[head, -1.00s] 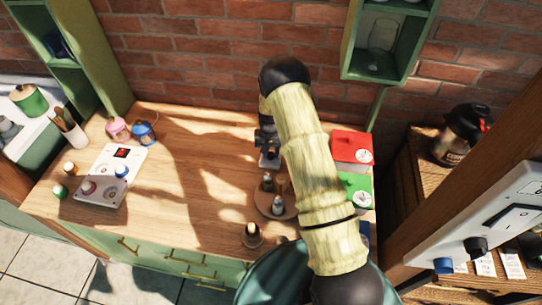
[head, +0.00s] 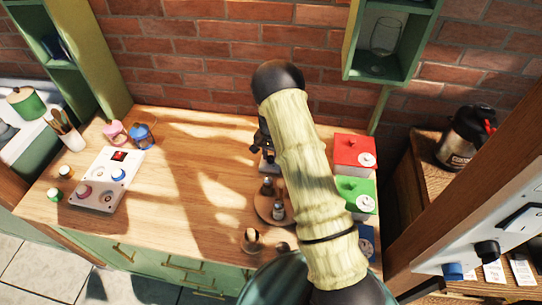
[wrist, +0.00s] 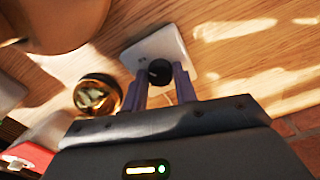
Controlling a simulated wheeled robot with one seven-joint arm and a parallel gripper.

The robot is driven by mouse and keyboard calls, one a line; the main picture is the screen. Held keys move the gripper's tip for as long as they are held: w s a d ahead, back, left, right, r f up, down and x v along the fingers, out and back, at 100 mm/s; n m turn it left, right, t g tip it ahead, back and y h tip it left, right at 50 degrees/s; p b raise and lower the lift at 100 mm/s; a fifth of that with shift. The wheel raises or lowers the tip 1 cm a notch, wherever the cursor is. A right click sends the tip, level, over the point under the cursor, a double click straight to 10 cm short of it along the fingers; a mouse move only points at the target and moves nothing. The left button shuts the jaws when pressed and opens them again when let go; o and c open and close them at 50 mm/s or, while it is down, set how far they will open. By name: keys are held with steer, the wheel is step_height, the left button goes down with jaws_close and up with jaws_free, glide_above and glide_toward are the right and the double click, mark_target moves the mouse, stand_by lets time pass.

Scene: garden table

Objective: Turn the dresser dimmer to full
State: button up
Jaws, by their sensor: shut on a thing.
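The dimmer is a small pale plate (wrist: 158,50) with a round black knob (wrist: 160,72), lying on the wooden dresser top (head: 190,175). My gripper (wrist: 160,82) has its two purple fingers on either side of the knob and is shut on it. In the head view my gripper (head: 264,142) is at the back of the dresser, left of my arm, and the plate (head: 268,163) shows only in part below it. My arm and gripper hide much of the dimmer there. I cannot read the knob's setting.
A round wooden tray (head: 262,214) with small bottles stands in front of the dimmer. Red (head: 350,150) and green (head: 352,190) boxes with dials stand right. A white knob panel (head: 92,200) lies left. The dresser's middle is clear.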

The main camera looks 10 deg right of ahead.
mark_target(271, 158)
steer(key=shift+w+r, duration=0.15)
steer(key=o, duration=1)
steer(key=shift+c, duration=0.2)
step_height(271, 158, up, 17)
steer(key=b, duration=0.3)
steer(key=shift+r, duration=0.15)
steer(key=shift+s, duration=0.2)
